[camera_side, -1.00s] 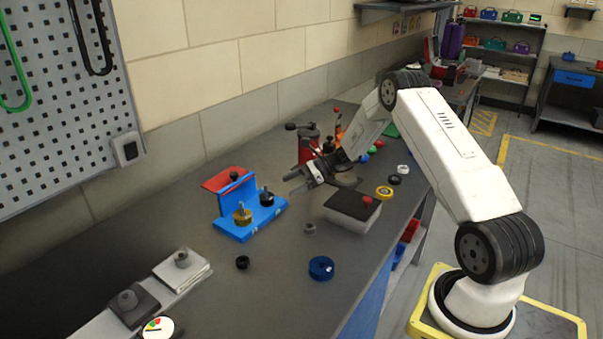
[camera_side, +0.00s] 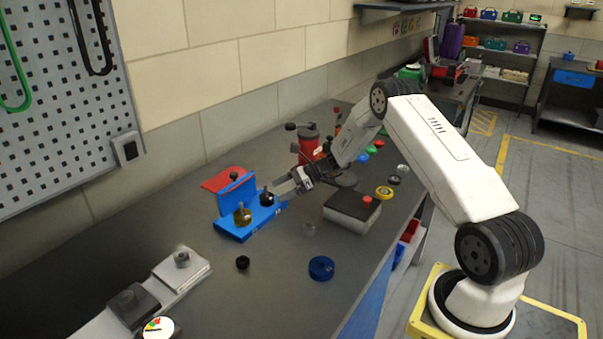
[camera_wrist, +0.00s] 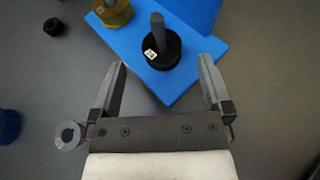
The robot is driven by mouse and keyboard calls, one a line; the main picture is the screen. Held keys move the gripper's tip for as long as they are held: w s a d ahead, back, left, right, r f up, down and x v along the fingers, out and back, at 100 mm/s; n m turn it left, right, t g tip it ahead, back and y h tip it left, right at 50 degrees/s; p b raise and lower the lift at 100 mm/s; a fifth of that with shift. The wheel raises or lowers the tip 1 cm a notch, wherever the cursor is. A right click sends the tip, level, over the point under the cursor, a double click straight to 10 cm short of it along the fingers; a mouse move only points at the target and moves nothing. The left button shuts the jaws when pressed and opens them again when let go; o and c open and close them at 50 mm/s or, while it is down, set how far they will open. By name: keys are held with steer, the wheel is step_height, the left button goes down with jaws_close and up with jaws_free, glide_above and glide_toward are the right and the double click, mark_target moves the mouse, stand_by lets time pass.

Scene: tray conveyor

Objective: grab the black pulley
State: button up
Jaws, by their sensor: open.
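The black pulley (camera_side: 267,199) sits on a peg of the blue fixture (camera_side: 235,232), beside a gold pulley (camera_side: 242,216). In the wrist view the black pulley (camera_wrist: 160,57) carries a small white tag, and the grey peg rises from its middle. My gripper (camera_side: 277,187) is open and empty, just right of the black pulley. In the wrist view my gripper's fingers (camera_wrist: 163,66) are spread wide, with the pulley ahead of the gap between them. I see no contact with the pulley.
The fixture's blue upright wall (camera_side: 237,199) stands behind the pulleys. A grey block with a dark top (camera_side: 352,207) is right of my gripper. A small black ring (camera_side: 242,262) and a blue wheel (camera_side: 321,268) lie in front. A red machine (camera_side: 308,146) stands behind.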

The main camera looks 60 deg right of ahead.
mark_target(269, 195)
steer(key=shift+x, duration=2.1)
steer(key=c, duration=1.3)
steer(key=shift+c, duration=0.2)
steer(key=shift+r, duration=0.1)
step_height(269, 195, up, 10)
